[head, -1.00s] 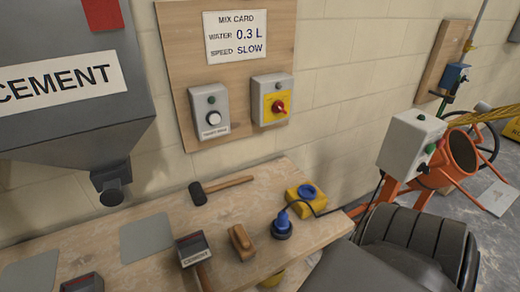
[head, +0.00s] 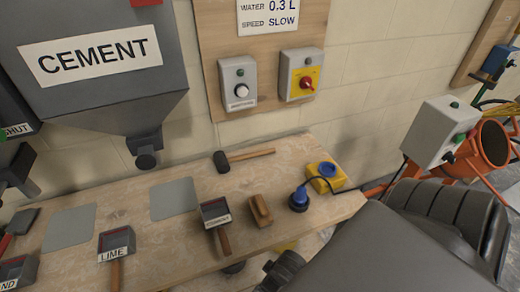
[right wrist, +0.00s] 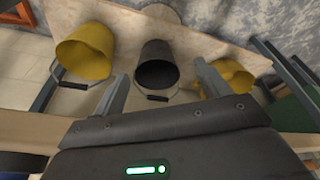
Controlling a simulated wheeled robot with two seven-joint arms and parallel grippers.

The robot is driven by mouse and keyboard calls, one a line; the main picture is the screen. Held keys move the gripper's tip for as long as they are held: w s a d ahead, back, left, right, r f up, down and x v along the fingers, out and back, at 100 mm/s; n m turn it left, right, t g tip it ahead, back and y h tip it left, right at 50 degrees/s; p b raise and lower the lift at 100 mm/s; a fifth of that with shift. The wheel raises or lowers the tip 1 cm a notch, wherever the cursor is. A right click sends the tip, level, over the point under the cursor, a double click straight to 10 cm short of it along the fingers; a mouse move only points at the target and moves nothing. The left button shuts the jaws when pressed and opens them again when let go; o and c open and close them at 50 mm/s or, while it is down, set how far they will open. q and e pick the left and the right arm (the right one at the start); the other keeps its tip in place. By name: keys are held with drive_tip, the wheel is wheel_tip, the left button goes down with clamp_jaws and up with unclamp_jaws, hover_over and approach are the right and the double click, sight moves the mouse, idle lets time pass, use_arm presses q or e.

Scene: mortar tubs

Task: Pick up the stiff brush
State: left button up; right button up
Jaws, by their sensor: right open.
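A small brown wooden block-shaped thing (head: 260,210), which looks like the brush, lies on the workbench in the head view, between the cement scoop and a blue plug. Its bristles cannot be made out. My right gripper (right wrist: 160,85) is open and empty in the right wrist view, its two fingers apart in front of several buckets. The brush does not show in that view. In the head view my dark right arm fills the lower right, and its fingertips cannot be made out. My left gripper is not in view.
The cement scoop (head: 216,214) and lime scoop (head: 116,244) lie left of the brush; a mallet (head: 244,158) lies behind it. The blue plug (head: 299,199) and yellow box (head: 326,177) are to its right. A black bucket (right wrist: 157,69) stands between yellow buckets (right wrist: 85,50).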

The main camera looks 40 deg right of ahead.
drive_tip(key=w+a+r+n+t, duration=0.1)
drive_tip(key=w+a+r, duration=0.1)
drive_tip(key=r, duration=0.3)
drive_tip(key=w+a+r+n+t+y, duration=0.1)
drive_tip(key=w+r+n, duration=0.1)
drive_tip(key=r, duration=0.3)
drive_tip(key=w+a+r+n+t, duration=0.1)
drive_tip(key=w+a+r, duration=0.1)
drive_tip(key=w+r, duration=0.2)
drive_tip(key=shift+w+a+r+n+p, duration=0.2)
drive_tip(key=shift+a+r+n+p, duration=0.15)
drive_tip(key=shift+r, duration=0.2)
drive_tip(key=w+a+r+n+t+y, duration=0.2)
drive_tip(key=w+a+r+n+y, duration=0.1)
drive_tip(key=w+a+r+n, duration=0.25)
drive_tip(key=n+g+h, duration=0.4)
drive_tip(key=n+g, duration=0.4)
drive_tip(key=n, duration=1.2)
hover_over(260, 202)
drive_tip(key=shift+f, duration=0.15)
wheel_tip(260, 202, down, 6)
drive_tip(key=shift+r+b, duration=0.15)
drive_tip(key=shift+b, duration=0.2)
drive_tip(key=shift+s+a+f, duration=0.1)
drive_tip(key=shift+f, duration=1.2)
drive_tip(key=shift+s+f, duration=0.1)
drive_tip(key=shift+f, duration=1.2)
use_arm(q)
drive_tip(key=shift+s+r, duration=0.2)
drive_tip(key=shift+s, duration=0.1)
